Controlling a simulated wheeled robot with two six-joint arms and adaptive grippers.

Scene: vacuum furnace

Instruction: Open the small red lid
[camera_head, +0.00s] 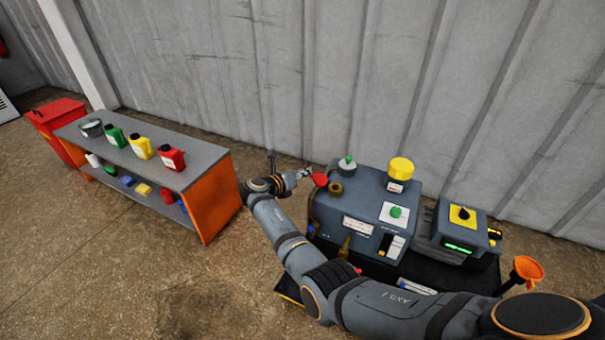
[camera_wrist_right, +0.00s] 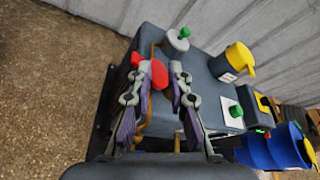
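The small red lid (camera_head: 320,180) is at the left end of the grey machine (camera_head: 372,196), beside a brass fitting (camera_head: 335,188). My right gripper (camera_head: 304,174) is at the left of the lid, close to it. In the right wrist view, the two fingers of the right gripper (camera_wrist_right: 158,70) are spread apart, and the red lid (camera_wrist_right: 159,74) shows between their tips. A second bit of red shows just left of it. I cannot tell whether a finger touches the lid. My left gripper is not in view.
The machine carries a yellow cap (camera_head: 400,167), a green knob (camera_head: 347,161) and a green button (camera_head: 396,212). A smaller box (camera_head: 462,229) with a yellow switch plate and an orange funnel (camera_head: 528,270) are to the right. A shelf (camera_head: 205,160) with colored bottles stands left. Floor between is clear.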

